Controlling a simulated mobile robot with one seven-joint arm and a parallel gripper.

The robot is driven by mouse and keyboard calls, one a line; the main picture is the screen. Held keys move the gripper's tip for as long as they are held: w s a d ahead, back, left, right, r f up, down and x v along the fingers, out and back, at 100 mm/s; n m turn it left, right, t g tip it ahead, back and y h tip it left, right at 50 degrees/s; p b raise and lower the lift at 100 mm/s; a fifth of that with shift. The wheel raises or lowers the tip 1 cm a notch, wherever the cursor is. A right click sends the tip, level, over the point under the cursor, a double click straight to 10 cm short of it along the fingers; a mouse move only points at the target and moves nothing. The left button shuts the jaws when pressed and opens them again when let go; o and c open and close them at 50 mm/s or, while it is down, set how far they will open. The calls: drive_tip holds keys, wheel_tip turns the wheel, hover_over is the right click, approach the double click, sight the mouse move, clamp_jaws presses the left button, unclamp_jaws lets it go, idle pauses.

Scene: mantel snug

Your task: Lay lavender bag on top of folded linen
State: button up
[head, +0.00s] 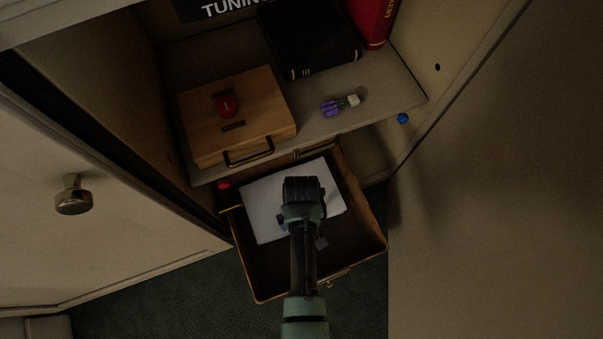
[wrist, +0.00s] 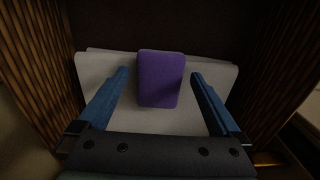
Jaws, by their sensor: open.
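The lavender bag (wrist: 160,80) is a small purple block-shaped pouch. In the wrist view it lies on the white folded linen (wrist: 108,70), near its middle. The linen also shows in the head view (head: 262,205), flat inside the pulled-out wooden drawer. My gripper (head: 303,188) is over the linen in the head view and hides the bag there. In the wrist view my gripper (wrist: 159,74) is open, with one blue finger on each side of the bag and a gap on both sides.
The drawer (head: 376,232) has wooden walls around my gripper. On the shelf above stand a wooden box (head: 200,135) with a red knob, a small purple, green and white item (head: 340,105), a black book (head: 310,45) and a red book (head: 372,18). A cabinet door (head: 110,240) is at left.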

wheel_tip(320, 180, up, 11)
drive_tip(key=p, duration=0.5)
drive_tip(key=shift+p, duration=0.4)
